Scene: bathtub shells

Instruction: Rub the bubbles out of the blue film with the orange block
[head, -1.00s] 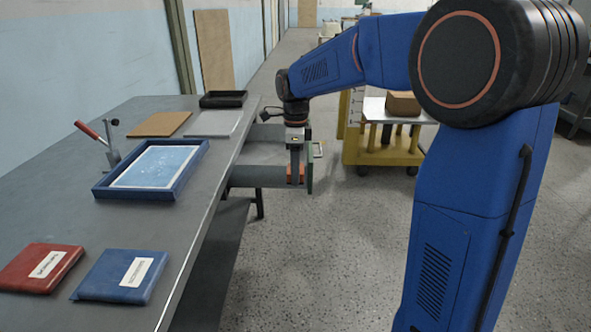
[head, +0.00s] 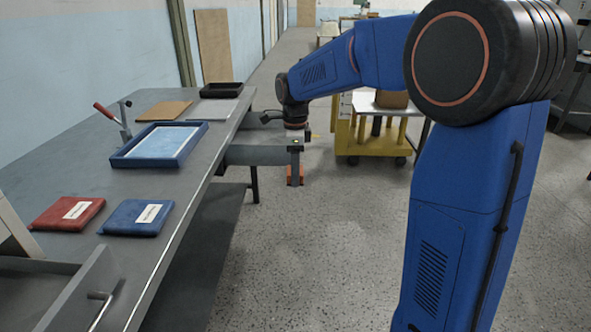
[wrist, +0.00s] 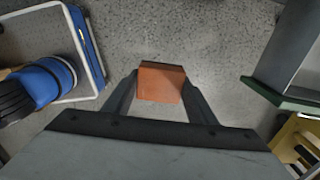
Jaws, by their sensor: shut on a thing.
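My gripper (head: 295,168) is shut on the orange block (head: 300,177), which hangs over the floor to the right of the bench. In the wrist view the block (wrist: 161,82) sits between the two fingers. The blue film (head: 163,142) lies in a blue-rimmed tray (head: 118,160) on the grey bench, left of my gripper and apart from it. Pale marks show on the film, too small to tell one by one.
An open drawer (head: 255,154) juts from the bench beside my gripper; another (head: 80,300) stands out at front left. A red clamp handle (head: 104,111), red book (head: 55,215) and blue book (head: 120,222) are on the bench. A yellow cart (head: 375,148) stands behind.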

